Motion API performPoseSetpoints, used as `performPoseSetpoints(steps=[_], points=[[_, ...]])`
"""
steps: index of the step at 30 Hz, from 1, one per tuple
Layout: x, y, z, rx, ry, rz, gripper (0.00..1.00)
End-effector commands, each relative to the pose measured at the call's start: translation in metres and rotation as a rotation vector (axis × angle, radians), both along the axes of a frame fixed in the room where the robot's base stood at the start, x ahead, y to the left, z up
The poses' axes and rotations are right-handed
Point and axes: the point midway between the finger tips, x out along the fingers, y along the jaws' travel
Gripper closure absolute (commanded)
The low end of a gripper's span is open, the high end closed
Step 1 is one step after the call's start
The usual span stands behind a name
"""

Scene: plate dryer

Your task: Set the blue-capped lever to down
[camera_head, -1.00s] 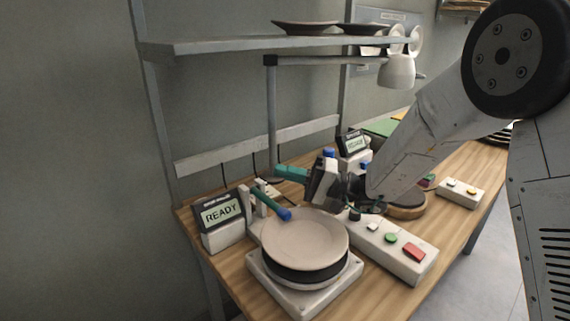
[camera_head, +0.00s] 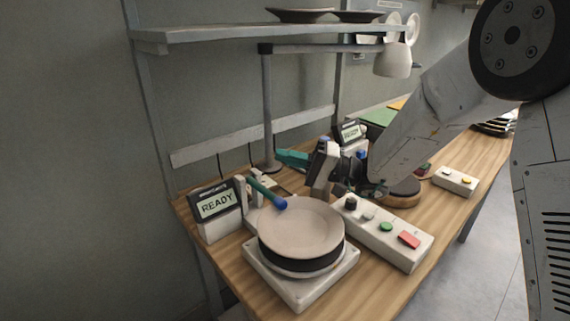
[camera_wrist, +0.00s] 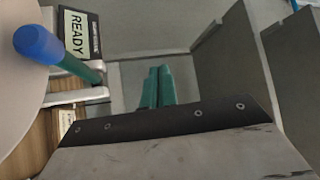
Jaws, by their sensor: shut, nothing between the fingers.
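The blue-capped lever (camera_head: 267,193) is a teal rod with a blue end. It runs from a pale bracket (camera_head: 241,191) beside the near READY display, slanting toward the viewer, with its cap over the rim of a pale plate (camera_head: 300,222). In the wrist view the lever (camera_wrist: 82,69) is at upper left, its blue cap (camera_wrist: 38,42) largest. My gripper (camera_head: 284,156) has teal fingers, shut and empty, behind the lever and apart from it. The fingers also show in the wrist view (camera_wrist: 158,88), right of the lever.
The near display (camera_head: 215,203) reads READY. A second display (camera_head: 350,132) stands farther back. A button box (camera_head: 385,236) is right of the plate. A lamp post (camera_head: 268,110) rises behind my gripper, and a shelf (camera_head: 230,33) hangs above. Bare wood shows at the front right.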

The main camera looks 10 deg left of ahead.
Motion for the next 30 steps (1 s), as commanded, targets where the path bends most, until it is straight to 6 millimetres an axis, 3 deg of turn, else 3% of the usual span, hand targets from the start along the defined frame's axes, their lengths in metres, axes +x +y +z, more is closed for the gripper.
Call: performPoseSetpoints(steps=[3,6,12,21,26,30], points=[[0.005,-0.007,0.022,0.001,-0.006,-0.001,1.0],[0.018,-0.017,-0.002,-0.001,0.004,0.0,1.0],[0.041,-0.038,-0.031,-0.001,0.001,-0.005,1.0],[0.056,-0.053,-0.052,-0.005,0.0,0.001,1.0],[0.032,-0.058,-0.029,-0.082,0.01,0.072,1.0],[-0.019,-0.072,0.003,-0.25,0.034,0.182,1.0]])
